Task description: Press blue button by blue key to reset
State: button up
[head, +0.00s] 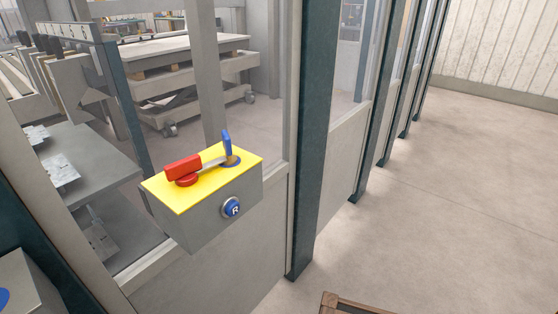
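A grey box with a yellow top (188,192) is mounted on the machine's enclosure near the middle of the head view. On its front face is a round blue button marked R (232,207). On the yellow top stands a blue key (227,145), upright at the far right end. A red key or handle (184,167) lies across the top to its left, with a metal piece between the two. The button is uncovered. My gripper is not seen in this view.
A dark enclosure post (312,140) rises just right of the box. Open grey floor (450,210) lies further right. A brown wooden edge (345,304) shows at the bottom. A grey box with a blue spot (22,290) is at lower left. A pallet table (185,60) stands behind.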

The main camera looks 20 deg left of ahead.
aim_at(232, 208)
jog(key=u, duration=1.6)
jog(key=k+j, duration=0.25)
jog(key=k+j+u, duration=0.1)
jog(key=j, duration=0.35)
jog(key=k, duration=0.1)
